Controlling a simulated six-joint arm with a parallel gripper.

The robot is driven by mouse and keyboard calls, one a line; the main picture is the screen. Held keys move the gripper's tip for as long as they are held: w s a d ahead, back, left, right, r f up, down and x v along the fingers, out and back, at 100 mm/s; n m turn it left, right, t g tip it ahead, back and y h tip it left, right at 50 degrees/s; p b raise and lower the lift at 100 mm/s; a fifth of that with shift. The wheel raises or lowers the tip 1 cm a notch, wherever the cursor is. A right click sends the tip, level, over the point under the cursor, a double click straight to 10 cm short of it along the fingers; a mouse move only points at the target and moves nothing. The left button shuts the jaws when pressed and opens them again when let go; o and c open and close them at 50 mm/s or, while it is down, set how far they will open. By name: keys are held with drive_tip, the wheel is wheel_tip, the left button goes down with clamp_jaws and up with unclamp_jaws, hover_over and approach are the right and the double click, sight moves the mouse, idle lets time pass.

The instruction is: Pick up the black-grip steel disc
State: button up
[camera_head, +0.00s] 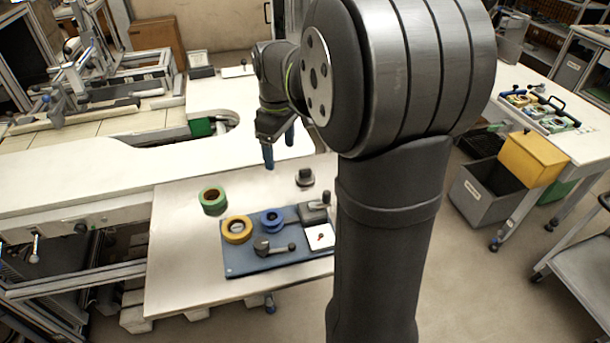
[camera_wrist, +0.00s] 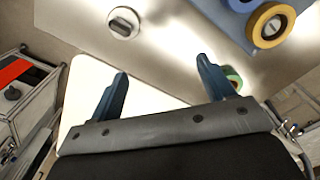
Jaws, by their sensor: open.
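My gripper (camera_head: 279,150) is above the table, behind and left of the disc in the head view. Its two blue fingers (camera_wrist: 162,68) are spread apart with nothing between them. The disc lies beyond the fingertips, clear of both.
A blue mat (camera_head: 240,264) holds a yellow reel (camera_head: 237,229), a blue reel (camera_head: 272,221), a dark handled tool (camera_head: 273,247) and a white card (camera_head: 320,237). A green reel (camera_head: 212,200) lies left of the disc. Bare table surrounds the disc.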

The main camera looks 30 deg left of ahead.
drive_tip(key=w+d+r+n, duration=0.4)
drive_tip(key=w+r+n, duration=0.2)
drive_tip(key=r+n, duration=0.2)
approach(305, 169)
drive_tip(key=f, duration=0.2)
drive_tip(key=w+f, duration=0.1)
drive_tip(key=f, duration=0.2)
drive_tip(key=shift+d, duration=0.15)
drive_tip(key=shift+s+f, duration=0.25)
drive_tip(key=shift+f, duration=1.15)
drive_tip(key=shift+s+f, duration=0.2)
drive_tip(key=shift+f, duration=1.15)
drive_tip(key=shift+c, duration=0.2)
drive_tip(key=c, duration=1.1)
drive_tip(key=shift+c, duration=0.2)
drive_tip(key=shift+r, duration=0.15)
